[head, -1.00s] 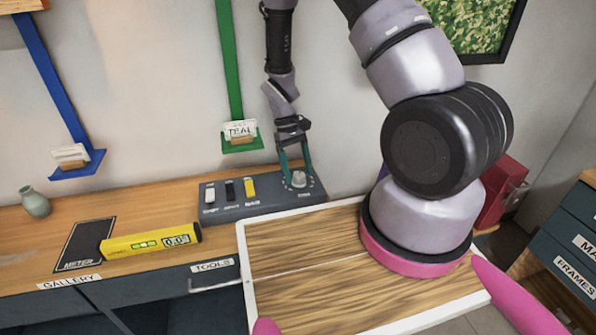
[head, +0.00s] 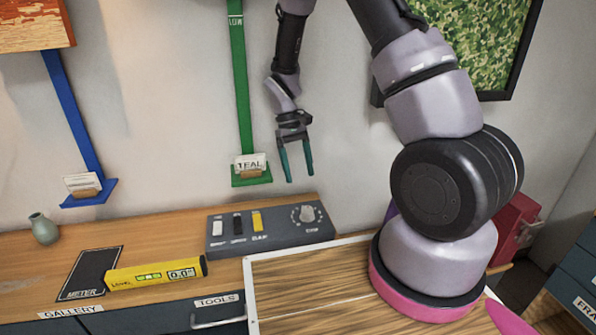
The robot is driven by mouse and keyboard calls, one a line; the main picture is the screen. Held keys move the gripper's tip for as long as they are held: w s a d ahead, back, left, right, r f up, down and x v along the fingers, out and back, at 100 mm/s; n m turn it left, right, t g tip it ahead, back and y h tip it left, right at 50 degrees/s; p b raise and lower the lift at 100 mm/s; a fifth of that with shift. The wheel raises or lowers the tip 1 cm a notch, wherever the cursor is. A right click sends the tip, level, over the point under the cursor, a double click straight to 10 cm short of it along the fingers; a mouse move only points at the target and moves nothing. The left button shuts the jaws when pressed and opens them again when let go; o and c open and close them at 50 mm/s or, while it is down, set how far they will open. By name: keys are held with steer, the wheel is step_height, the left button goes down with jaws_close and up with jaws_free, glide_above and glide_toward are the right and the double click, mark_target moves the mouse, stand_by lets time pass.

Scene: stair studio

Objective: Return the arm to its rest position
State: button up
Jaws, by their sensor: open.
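My gripper (head: 298,163) hangs in the air near the wall, fingers pointing down. Its two teal fingers are apart with nothing between them. It is above the grey control box (head: 268,230), clear of the box's round knob (head: 303,213). My arm rises from its pink-ringed base at the right, over the wooden tray top, and its upper links run out of the top of the view.
A green strip (head: 240,90) with a TEAL card shelf is left of my gripper. A blue strip (head: 72,115), a vase (head: 43,229), a yellow level (head: 155,274) on the counter and a red box (head: 514,228) stand around. A framed green picture (head: 470,40) hangs behind my arm.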

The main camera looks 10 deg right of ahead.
steer(key=s+d+r+m+t+y, duration=0.1)
steer(key=d+r+m+t, duration=0.1)
steer(key=r, duration=0.8)
steer(key=s+d+r+m+t+y, duration=0.1)
steer(key=s+r+m+t+y, duration=0.15)
steer(key=r, duration=0.75)
steer(key=s+d+r+m+t, duration=0.3)
steer(key=s+r+t, duration=0.4)
steer(key=s+r, duration=0.5)
step_height(320, 180, up, 2)
steer(key=shift+d+r, duration=0.2)
steer(key=shift+d, duration=0.5)
steer(key=shift+s, duration=0.1)
